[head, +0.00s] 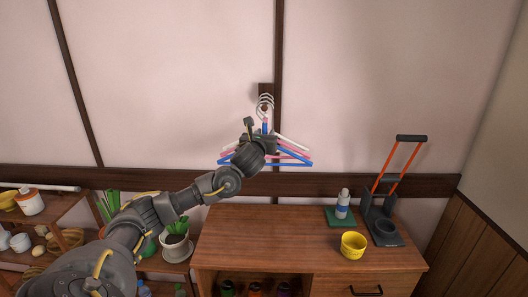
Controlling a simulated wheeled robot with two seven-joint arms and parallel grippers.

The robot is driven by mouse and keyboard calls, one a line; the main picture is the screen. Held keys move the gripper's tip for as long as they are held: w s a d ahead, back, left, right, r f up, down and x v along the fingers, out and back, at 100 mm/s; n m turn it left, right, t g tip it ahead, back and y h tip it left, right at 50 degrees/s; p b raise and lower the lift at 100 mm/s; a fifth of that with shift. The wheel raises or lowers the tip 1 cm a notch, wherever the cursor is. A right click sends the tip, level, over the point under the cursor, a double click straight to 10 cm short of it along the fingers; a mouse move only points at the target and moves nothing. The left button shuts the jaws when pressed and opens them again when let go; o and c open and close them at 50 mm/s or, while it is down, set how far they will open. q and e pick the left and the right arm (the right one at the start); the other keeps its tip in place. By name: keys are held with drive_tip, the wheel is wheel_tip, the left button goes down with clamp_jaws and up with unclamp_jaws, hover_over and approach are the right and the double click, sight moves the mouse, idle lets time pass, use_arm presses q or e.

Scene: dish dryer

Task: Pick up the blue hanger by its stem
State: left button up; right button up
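Several hangers in white, pink and blue hang together by their metal hooks from a dark wall peg (265,88). The blue hanger (295,164) shows its lower bar and right shoulder. Some blue also shows at the stems, just under the hooks. My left gripper (260,131) is in front of the hangers at stem height, and it and my wrist cover their middle. The fingers are small and dark, and I cannot tell whether they touch a stem or are closed on one. My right gripper is not in view.
A wooden cabinet (310,222) stands below the hangers. On it are a yellow cup (353,245), a bottle (342,204) on a green mat and a dark stand with an orange handle (398,165). Left are a potted plant (176,246) and shelves with dishes. The wall around the hangers is clear.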

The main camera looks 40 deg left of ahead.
use_arm(q)
clamp_jaws()
drive_tip(key=shift+r, duration=0.1)
